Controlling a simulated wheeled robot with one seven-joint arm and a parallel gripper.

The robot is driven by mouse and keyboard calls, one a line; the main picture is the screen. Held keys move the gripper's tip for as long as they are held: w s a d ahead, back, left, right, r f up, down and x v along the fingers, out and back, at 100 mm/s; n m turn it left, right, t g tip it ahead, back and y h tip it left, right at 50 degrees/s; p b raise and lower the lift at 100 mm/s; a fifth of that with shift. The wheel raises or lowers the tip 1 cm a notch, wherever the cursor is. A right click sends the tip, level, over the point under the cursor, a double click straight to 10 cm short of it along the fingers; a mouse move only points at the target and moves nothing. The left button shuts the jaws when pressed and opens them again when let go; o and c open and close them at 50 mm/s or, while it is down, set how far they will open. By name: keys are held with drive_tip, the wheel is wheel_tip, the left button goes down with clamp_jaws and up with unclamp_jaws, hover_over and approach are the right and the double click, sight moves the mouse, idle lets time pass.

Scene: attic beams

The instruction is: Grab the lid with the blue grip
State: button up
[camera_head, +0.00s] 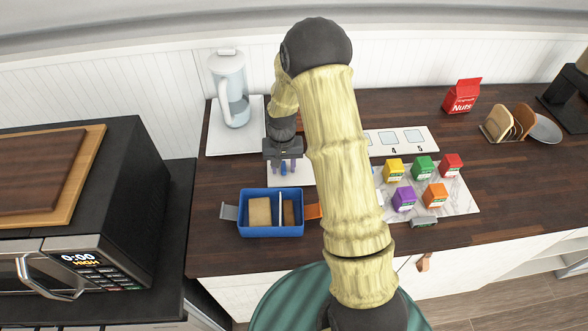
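My gripper (284,164) points down behind the blue box, its two fingers apart. A small blue upright piece, seemingly the blue grip (283,169), shows between the fingers. Below it lies a flat white piece (302,177), which may be the lid; my gripper and arm hide part of it. I cannot tell whether the fingers touch the grip. A blue box (271,233) with a divider stands in front, open at the top, with tan and brown contents. It has a grey flap on the left and an orange flap on the right.
A clear pitcher (231,92) stands on a white tray (222,141) at the back left. Several coloured small boxes (404,197) stand on a marble board right of my arm. A numbered white strip (424,134) lies behind them. A black microwave (128,205) is at left.

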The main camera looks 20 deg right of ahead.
sight(284, 168)
clamp_jaws()
drive_tip(key=shift+r, duration=0.1)
idle(0.3)
wheel_tip(284, 168, up, 10)
drive_tip(key=b, duration=0.2)
idle(0.3)
idle(0.3)
